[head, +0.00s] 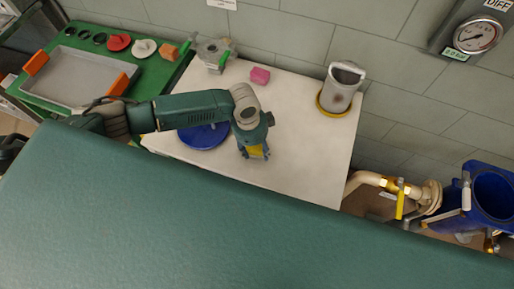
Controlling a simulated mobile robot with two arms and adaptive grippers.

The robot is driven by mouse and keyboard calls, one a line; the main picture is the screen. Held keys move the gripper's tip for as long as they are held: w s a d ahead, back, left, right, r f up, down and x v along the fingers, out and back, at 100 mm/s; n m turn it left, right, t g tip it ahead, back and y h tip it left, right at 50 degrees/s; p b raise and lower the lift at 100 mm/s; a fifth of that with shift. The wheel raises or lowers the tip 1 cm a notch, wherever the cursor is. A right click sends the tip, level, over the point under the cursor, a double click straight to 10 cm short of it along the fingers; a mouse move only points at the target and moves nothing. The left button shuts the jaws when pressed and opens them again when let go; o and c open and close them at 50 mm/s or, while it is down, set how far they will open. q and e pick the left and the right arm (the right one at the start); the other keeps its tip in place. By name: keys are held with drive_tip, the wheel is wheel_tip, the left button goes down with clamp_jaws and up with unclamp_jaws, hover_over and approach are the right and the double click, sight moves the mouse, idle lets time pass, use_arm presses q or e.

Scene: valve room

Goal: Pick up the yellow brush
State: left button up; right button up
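My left arm comes in from the left, and its gripper (255,154) points down over the white tabletop (305,150). The yellow brush (256,151) shows as a small yellow patch between the two fingertips. The gripper and wrist hide the rest of it. I cannot tell whether the fingers touch the brush or are closed on it, or whether it rests on the table. My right gripper is not in view.
A blue disc (203,136) lies partly under my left arm. A pink block (260,75), a grey metal fitting (213,53) and a grey canister (340,90) stand along the back. A grey tray (80,77) sits on a green bench at left. Valve pipework (400,192) is at right.

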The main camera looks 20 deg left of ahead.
sight(257, 149)
use_arm(q)
drive_tip(key=c, duration=0.3)
drive_tip(key=shift+c, duration=0.2)
drive_tip(key=shift+r, duration=0.15)
drive_tip(key=shift+w+r, duration=0.1)
drive_tip(key=shift+r, duration=0.2)
wheel_tip(257, 149, up, 19)
drive_tip(key=b, duration=0.2)
drive_tip(key=shift+b, duration=0.35)
drive_tip(key=shift+r, duration=0.1)
